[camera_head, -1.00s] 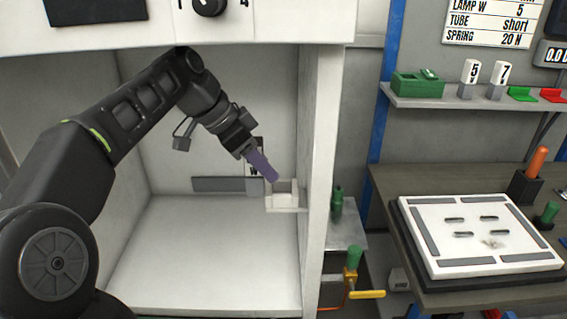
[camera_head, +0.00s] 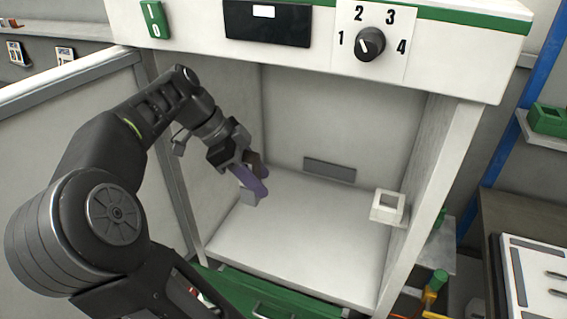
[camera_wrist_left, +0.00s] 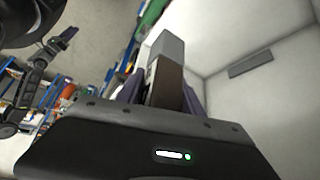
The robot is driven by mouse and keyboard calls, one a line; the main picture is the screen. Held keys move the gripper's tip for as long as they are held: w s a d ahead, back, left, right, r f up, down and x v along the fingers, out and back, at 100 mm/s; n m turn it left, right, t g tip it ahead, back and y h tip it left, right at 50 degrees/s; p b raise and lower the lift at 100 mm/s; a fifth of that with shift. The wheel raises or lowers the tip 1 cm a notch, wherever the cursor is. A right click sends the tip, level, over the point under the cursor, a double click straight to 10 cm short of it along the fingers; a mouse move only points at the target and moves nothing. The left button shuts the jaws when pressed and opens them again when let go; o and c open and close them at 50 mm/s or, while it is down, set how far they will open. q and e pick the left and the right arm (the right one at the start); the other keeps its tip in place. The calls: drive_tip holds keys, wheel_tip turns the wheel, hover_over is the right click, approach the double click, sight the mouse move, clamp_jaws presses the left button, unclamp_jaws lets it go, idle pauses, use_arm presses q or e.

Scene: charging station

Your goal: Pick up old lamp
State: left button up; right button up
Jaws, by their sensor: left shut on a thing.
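My left gripper (camera_head: 252,182), with purple fingers, is shut on the old lamp, a small block with a grey end (camera_head: 249,198) and a dark brown part. In the left wrist view the lamp (camera_wrist_left: 168,78) stands up between the fingers, its grey end outward. The gripper holds it in the air inside the white chamber (camera_head: 300,225), left of the middle. The white square socket (camera_head: 388,207) on the chamber's right wall is apart from the gripper and looks empty. What seems to be my right gripper (camera_wrist_left: 68,34) is small in the left wrist view; its jaws are unclear.
A panel with a numbered dial (camera_head: 370,43) and a green switch (camera_head: 155,20) hangs over the chamber opening. A grey plate (camera_head: 330,170) is on the back wall. A green drawer (camera_head: 265,300) lies below. The chamber floor is clear.

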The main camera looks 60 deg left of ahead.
use_arm(q)
drive_tip(key=shift+s+a, duration=0.2)
drive_tip(key=shift+s, duration=0.15)
